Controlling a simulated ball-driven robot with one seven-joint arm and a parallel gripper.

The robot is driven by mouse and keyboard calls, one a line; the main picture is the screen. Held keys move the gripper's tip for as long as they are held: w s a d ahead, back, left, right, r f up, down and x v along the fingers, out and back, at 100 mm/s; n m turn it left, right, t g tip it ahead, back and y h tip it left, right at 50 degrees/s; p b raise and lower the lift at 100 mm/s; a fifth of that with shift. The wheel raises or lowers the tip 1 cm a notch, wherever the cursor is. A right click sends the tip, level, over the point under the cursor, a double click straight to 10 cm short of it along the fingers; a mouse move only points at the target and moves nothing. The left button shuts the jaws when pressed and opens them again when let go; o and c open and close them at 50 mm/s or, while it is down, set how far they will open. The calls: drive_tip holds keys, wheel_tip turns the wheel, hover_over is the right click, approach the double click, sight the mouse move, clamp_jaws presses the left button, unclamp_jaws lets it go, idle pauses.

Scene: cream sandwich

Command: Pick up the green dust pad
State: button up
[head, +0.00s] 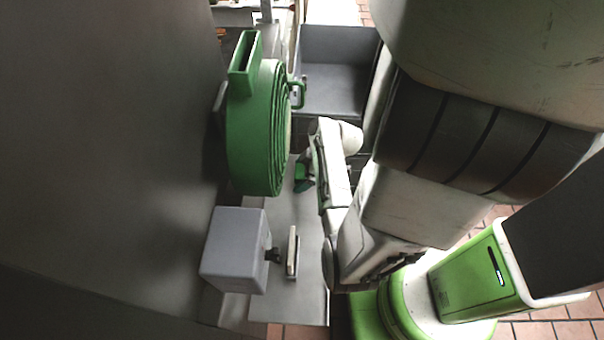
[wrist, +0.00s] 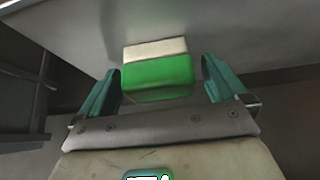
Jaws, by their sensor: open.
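The green dust pad (wrist: 158,74) shows in the wrist view as a green block with a cream layer along its far side. It rests on a grey surface, and a faint green reflection shows below it. My gripper (wrist: 161,80) has its two teal fingers spread, one to the left and one to the right of the pad, with a gap on each side. I cannot tell how far the fingertips are from it in depth. In the head view my gripper (head: 304,174) is partly hidden by my arm, and the pad cannot be told apart there.
A large green round reel-like thing (head: 257,130) stands close beside my gripper in the head view. A grey box (head: 234,250) and a thin cream piece (head: 292,251) are nearer the bottom. A grey open bin (head: 333,75) is at the top. A grey wall fills the left.

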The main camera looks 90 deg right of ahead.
sight(298, 170)
drive_tip(key=c, duration=1.1)
drive_tip(key=shift+o, duration=0.2)
drive_tip(key=shift+r, duration=0.15)
drive_tip(key=shift+r, duration=0.25)
wheel_tip(298, 170, up, 2)
drive_tip(key=shift+r, duration=0.1)
drive_tip(key=s+a+r+p, duration=0.1)
drive_tip(key=s+a+r, duration=0.1)
drive_tip(key=s+r, duration=0.8)
drive_tip(key=shift+s+a, duration=0.3)
drive_tip(key=shift+s, duration=1.6)
